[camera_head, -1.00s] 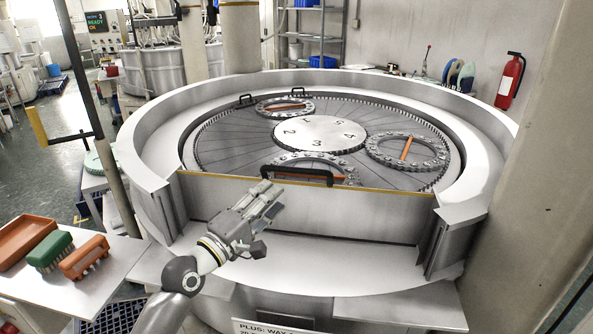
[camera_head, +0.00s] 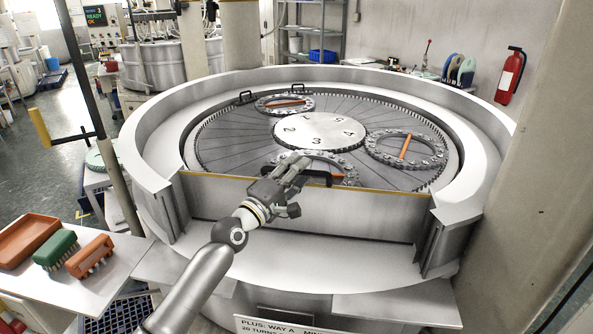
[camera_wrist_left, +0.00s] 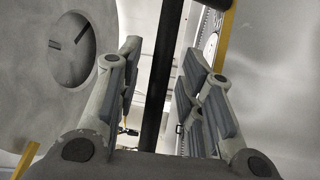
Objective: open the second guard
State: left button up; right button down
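The front guard (camera_head: 345,213) is a grey panel with a yellow top edge, standing at the near side of the round lapping machine. Its black handle (camera_head: 318,178) is on the top edge, and its left part is hidden behind my left gripper (camera_head: 294,166). In the left wrist view the black handle bar (camera_wrist_left: 161,70) runs between the two fingers of my open left gripper (camera_wrist_left: 155,85), with gaps on both sides. I cannot tell how deep the bar lies between the fingers. My right gripper is not in view.
Inside the ring lie the lapping plate (camera_head: 235,140), a numbered centre disc (camera_head: 320,131) and toothed carriers (camera_head: 405,150) with orange bars. A side table (camera_head: 95,290) with brushes and an orange tray is at left. A pillar (camera_head: 545,180) stands at right.

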pick_arm(q)
grip_shut()
dwell(0.4)
